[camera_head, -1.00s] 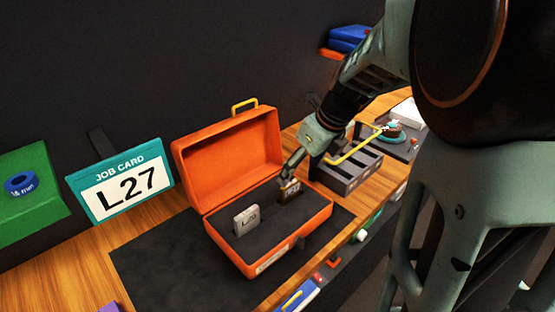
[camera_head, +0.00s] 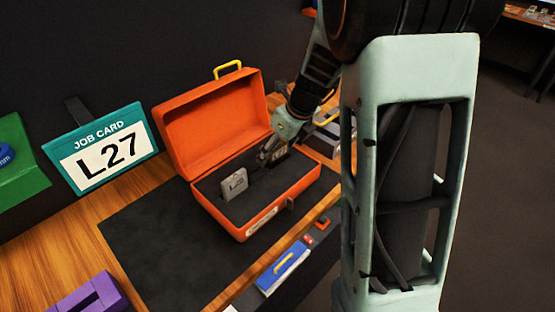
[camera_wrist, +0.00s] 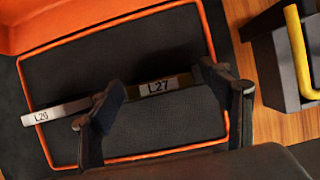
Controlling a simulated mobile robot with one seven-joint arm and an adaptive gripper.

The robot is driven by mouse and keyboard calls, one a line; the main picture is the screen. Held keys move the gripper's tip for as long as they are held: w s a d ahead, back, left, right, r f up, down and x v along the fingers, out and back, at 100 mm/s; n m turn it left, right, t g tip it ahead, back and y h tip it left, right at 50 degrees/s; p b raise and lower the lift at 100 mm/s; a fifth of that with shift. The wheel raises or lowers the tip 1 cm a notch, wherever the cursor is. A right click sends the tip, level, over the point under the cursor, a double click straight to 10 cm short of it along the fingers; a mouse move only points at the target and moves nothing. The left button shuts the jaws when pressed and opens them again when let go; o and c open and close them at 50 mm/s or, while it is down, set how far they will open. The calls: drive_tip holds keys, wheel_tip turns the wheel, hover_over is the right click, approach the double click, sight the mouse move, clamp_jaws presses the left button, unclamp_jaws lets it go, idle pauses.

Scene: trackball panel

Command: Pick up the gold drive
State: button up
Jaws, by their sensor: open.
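A dark brownish-gold drive with a white L27 label (camera_head: 280,154) stands in the orange case, toward its right side. In the wrist view this drive (camera_wrist: 158,87) lies between my two fingers, label facing the camera. My gripper (camera_head: 268,157) is open and reaches down into the case at this drive. In the wrist view my gripper (camera_wrist: 165,82) has one finger at each end of the drive, with some gap visible. A grey drive (camera_head: 234,184) stands to the left in the same case; in the wrist view its label reads L20 (camera_wrist: 41,117).
The open orange case (camera_head: 243,222) sits on a dark mat (camera_head: 150,240), its lid raised at the back. A teal job card reading L27 (camera_head: 105,148) stands to the left. A dark rack with a yellow handle (camera_wrist: 298,52) is right of the case. A blue item (camera_head: 284,268) lies in front.

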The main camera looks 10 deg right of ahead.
drive_tip(key=c, duration=1.2)
